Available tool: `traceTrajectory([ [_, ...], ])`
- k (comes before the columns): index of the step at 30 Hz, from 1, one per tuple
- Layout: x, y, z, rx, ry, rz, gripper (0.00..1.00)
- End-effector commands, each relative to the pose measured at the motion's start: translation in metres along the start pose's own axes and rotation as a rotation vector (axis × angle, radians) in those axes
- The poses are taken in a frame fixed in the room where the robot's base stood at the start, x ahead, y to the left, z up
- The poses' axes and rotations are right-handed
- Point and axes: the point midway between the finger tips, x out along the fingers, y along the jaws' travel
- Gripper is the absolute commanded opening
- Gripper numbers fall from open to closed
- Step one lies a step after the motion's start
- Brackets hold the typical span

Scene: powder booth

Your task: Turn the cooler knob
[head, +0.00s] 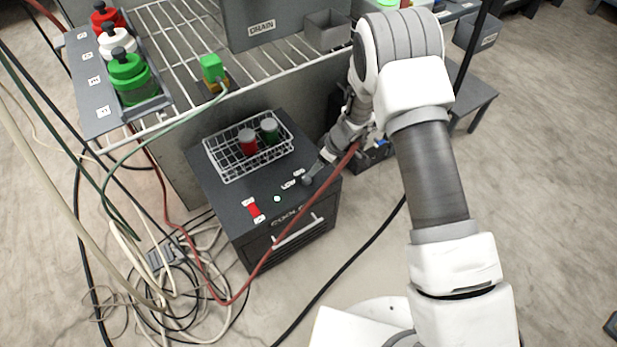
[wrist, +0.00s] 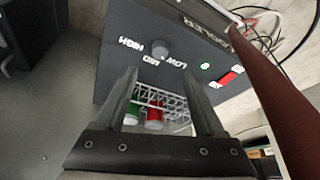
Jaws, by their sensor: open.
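The dark grey cooler (head: 230,205) stands low, with its control face up. Its grey round knob (head: 307,180) sits near the right edge of that face. In the wrist view the knob (wrist: 160,49) is ahead of my fingertips, amid the labels HIGH, MID and LOW. I cannot make out its pointer setting. My gripper (head: 326,158) is just beyond the knob in the head view. In the wrist view my gripper (wrist: 160,75) has its two fingers apart with nothing held between them. I see no clear contact with the knob.
A wire basket (head: 225,178) with a red and a green jar sits on the cooler. A red switch (head: 254,210) and lit green light (head: 277,198) are left of the knob. A red hose (head: 325,192) crosses close by. A wire rack (head: 185,60) stands behind.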

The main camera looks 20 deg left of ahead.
Motion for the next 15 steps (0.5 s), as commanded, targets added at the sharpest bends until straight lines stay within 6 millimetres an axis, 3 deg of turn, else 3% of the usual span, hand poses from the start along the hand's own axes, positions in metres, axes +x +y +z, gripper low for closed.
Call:
traceTrajectory([
  [1,0.015,-0.001,0.002,-0.002,-0.002,-0.002,0.71],
  [6,0.051,-0.001,0.001,-0.002,-0.001,-0.002,0.71],
  [15,0.096,0.000,0.000,-0.001,0.000,-0.001,0.71],
])
